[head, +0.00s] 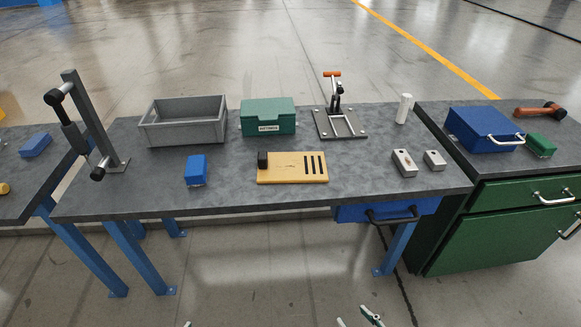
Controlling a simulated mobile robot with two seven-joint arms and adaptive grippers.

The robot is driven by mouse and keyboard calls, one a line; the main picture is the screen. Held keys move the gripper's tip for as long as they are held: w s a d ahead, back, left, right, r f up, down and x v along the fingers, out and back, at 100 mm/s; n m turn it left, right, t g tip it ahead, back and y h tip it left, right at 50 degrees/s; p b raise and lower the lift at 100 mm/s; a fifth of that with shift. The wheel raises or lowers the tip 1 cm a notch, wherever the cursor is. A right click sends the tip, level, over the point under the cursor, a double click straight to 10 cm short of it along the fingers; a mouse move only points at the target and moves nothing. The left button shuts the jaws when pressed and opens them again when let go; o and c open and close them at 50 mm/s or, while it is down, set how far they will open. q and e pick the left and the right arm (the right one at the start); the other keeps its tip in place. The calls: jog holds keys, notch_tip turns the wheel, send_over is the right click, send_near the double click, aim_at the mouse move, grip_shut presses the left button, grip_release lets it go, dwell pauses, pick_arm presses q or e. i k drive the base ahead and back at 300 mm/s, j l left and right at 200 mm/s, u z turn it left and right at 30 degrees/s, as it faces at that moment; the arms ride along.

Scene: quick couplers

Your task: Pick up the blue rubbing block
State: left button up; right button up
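A small blue block (196,169) with a pale lower edge lies near the front left of the middle grey bench (235,199). A second, similar blue block (35,144) lies on the left bench. I cannot tell from their looks alone which is the rubbing block. My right gripper (357,319) shows at the bottom edge, below and in front of the bench, with its fingertips apart and nothing between them. Only a tip of my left gripper (188,323) shows at the bottom edge; the rest is out of frame. Both are well away from the blocks.
Behind the near blue block stands an open grey bin (184,137). A wooden board (292,168) lies to its right. A green box (268,117), a clamp on a plate (340,123) and metal blocks (403,163) stand farther off. A post (90,120) rises at the left.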

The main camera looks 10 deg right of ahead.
aim_at(195, 176)
jog(key=i+l, duration=0.15)
jog(key=i, duration=0.7)
jog(key=k+j+u, duration=0.2)
jog(key=j, duration=0.15)
jog(key=j+u, duration=0.15)
jog(key=j, duration=0.2)
jog(key=k+j+u, duration=0.2)
jog(key=j, duration=0.2)
jog(key=i, duration=0.1)
